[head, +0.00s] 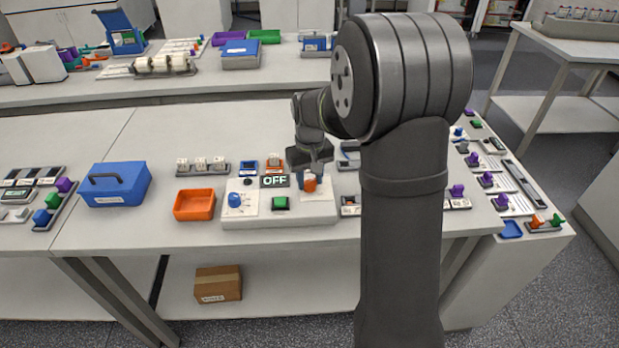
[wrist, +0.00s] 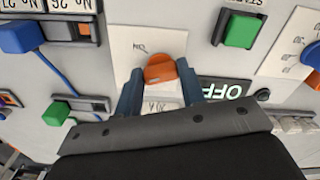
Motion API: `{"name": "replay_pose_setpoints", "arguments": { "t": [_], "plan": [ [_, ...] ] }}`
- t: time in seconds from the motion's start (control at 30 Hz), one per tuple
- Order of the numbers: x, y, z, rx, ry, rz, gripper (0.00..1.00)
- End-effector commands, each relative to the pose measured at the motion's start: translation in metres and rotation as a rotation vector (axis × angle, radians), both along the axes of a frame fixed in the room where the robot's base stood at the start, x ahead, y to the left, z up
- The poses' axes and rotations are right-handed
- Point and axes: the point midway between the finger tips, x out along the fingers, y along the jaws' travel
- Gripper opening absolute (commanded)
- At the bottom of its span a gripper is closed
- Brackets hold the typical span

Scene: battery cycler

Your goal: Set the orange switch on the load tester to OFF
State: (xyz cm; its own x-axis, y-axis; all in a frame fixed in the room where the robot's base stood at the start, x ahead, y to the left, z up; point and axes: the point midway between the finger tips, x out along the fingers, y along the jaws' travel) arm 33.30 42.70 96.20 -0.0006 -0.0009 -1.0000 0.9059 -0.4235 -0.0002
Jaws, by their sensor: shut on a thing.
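The load tester (head: 290,219) is a pale panel at the table's front edge, below my arm. Its orange switch (head: 310,183) is on the right part of the panel; it also shows in the wrist view (wrist: 160,71), on a white plate. My gripper (head: 311,173) points down at the switch. In the wrist view, the blue fingers of my gripper (wrist: 160,84) stand on either side of the orange switch and are shut on it. The display (head: 275,181) beside it reads OFF. Small print on the plate is partly hidden by my gripper.
On the same panel are a green button (head: 280,203) and a blue knob (head: 235,200). An orange tray (head: 194,205) and a blue case (head: 115,184) stand to the left. Small modules sit close behind the panel. The table behind these is mostly clear.

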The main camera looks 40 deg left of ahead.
Motion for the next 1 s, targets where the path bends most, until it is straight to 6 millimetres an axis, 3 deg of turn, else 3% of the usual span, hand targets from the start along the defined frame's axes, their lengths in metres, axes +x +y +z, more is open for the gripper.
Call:
{"name": "replay_pose_setpoints", "arguments": {
  "t": [0.43,1.0],
  "plan": [
    [0.0015,0.0008,0.0016,0.004,-0.003,0.292,0.14],
    [0.0017,0.0011,0.0018,0.004,-0.004,0.367,0.14]
  ]
}}
